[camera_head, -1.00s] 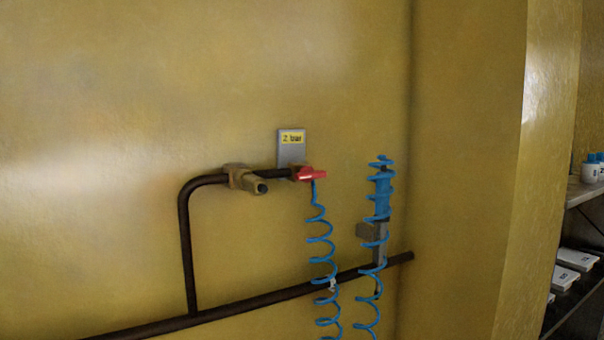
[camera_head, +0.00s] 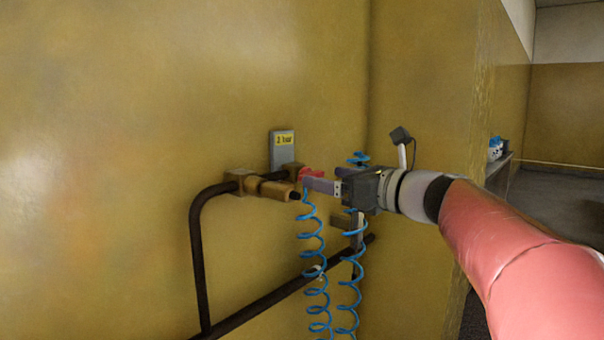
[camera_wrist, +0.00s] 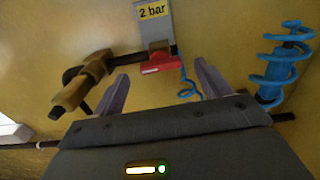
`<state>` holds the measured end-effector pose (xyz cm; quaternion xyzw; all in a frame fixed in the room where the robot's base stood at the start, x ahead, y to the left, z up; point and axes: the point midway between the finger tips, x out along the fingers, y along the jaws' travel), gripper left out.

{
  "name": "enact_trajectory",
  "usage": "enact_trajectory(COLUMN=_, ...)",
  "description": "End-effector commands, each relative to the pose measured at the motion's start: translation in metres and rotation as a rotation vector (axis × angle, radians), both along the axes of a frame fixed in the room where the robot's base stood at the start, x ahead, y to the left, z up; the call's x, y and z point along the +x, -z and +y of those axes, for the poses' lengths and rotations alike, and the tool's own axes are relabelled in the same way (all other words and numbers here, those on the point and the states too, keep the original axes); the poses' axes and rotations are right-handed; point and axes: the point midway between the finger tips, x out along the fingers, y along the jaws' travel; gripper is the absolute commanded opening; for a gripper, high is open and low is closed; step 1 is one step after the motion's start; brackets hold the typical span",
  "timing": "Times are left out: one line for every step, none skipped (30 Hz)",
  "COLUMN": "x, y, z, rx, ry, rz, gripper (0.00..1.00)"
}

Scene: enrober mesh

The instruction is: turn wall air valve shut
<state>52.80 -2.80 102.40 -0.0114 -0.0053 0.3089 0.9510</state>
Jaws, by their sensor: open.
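The red valve handle (camera_head: 313,174) sits on the dark pipe at the wall, below a grey plate (camera_head: 283,148) with a yellow "2 bar" label. My gripper (camera_head: 311,185) reaches in from the right, its fingers at the handle and partly covering it. In the wrist view the fingers of my open gripper (camera_wrist: 162,78) stand apart on either side of the red handle (camera_wrist: 161,66), which lies just ahead of the gap. No grip on the handle shows. Whether a finger touches it, I cannot tell.
A brass fitting (camera_head: 275,189) projects from the pipe left of the handle. Blue coiled hose (camera_head: 311,244) hangs below the valve, and another blue coil (camera_wrist: 279,70) is close right of my gripper. A lower dark pipe (camera_head: 262,302) crosses the wall. A wall corner is behind.

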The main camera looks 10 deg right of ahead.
Motion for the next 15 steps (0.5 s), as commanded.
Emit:
enact_trajectory(x=0.008, y=0.0, z=0.006, rx=-0.002, ry=-0.002, rz=0.002, gripper=0.76)
enact_trajectory(x=0.012, y=0.0, z=0.009, rx=-0.002, ry=-0.003, rz=0.002, gripper=0.76)
enact_trajectory(x=0.017, y=0.0, z=0.013, rx=-0.003, ry=-0.002, rz=0.002, gripper=0.76)
enact_trajectory(x=0.021, y=0.0, z=0.015, rx=-0.003, ry=-0.001, rz=0.002, gripper=0.76)
enact_trajectory(x=0.024, y=0.0, z=0.018, rx=-0.003, ry=-0.002, rz=0.002, gripper=0.76)
enact_trajectory(x=0.028, y=0.0, z=0.021, rx=-0.002, ry=-0.002, rz=0.001, gripper=0.76)
enact_trajectory(x=0.031, y=0.0, z=0.023, rx=-0.002, ry=-0.002, rz=0.001, gripper=0.76)
enact_trajectory(x=0.033, y=0.0, z=0.025, rx=-0.002, ry=-0.002, rz=0.001, gripper=0.76)
enact_trajectory(x=0.036, y=0.0, z=0.027, rx=-0.002, ry=-0.002, rz=0.001, gripper=0.76)
enact_trajectory(x=0.038, y=0.0, z=0.028, rx=-0.003, ry=-0.002, rz=0.002, gripper=0.76)
enact_trajectory(x=0.039, y=0.001, z=0.029, rx=-0.003, ry=-0.001, rz=0.002, gripper=0.76)
enact_trajectory(x=0.04, y=0.001, z=0.029, rx=-0.003, ry=-0.001, rz=0.001, gripper=0.76)
enact_trajectory(x=0.041, y=0.001, z=0.03, rx=-0.003, ry=0.0, rz=0.0, gripper=0.76)
enact_trajectory(x=0.041, y=0.001, z=0.03, rx=-0.003, ry=0.0, rz=0.0, gripper=0.76)
enact_trajectory(x=0.041, y=0.001, z=0.03, rx=-0.004, ry=0.0, rz=0.0, gripper=0.76)
